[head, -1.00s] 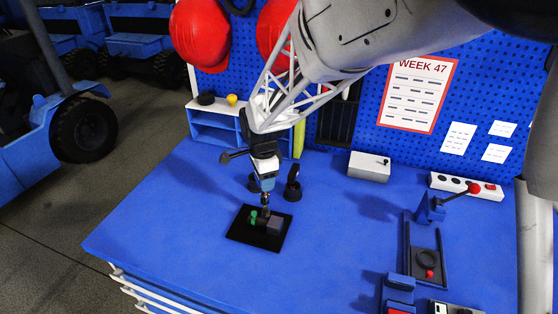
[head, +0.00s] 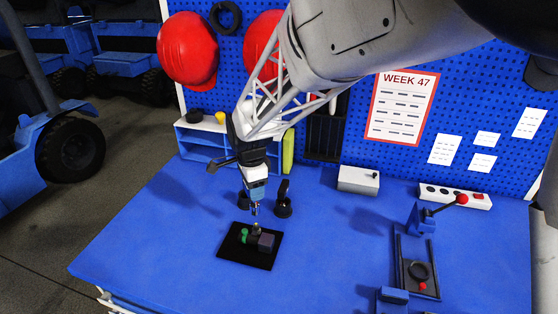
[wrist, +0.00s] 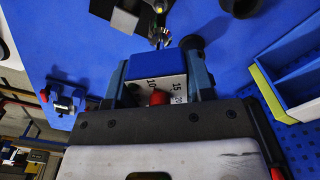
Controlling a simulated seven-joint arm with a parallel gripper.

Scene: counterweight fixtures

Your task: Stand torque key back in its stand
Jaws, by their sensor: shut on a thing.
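My gripper (head: 255,178) is shut on the torque key (head: 257,190), a blue and white body with a thin metal shaft pointing down. In the wrist view the key (wrist: 155,70) sits between my fingers, showing a red spot and a scale with 10, 15 and 20. Its shaft tip is above a small fixture with a green part (head: 244,235) and a grey block (head: 266,242) on a black mat (head: 232,254). Two dark upright holders stand just behind, one at the right (head: 284,205) and one partly hidden by the key (head: 243,200). I cannot tell which is the key's stand.
A blue shelf (head: 205,142) stands at the back left. A white box (head: 358,180), a power strip (head: 455,196) and a lever fixture (head: 419,265) are on the right. The blue bench top is clear left of the mat and between mat and lever fixture.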

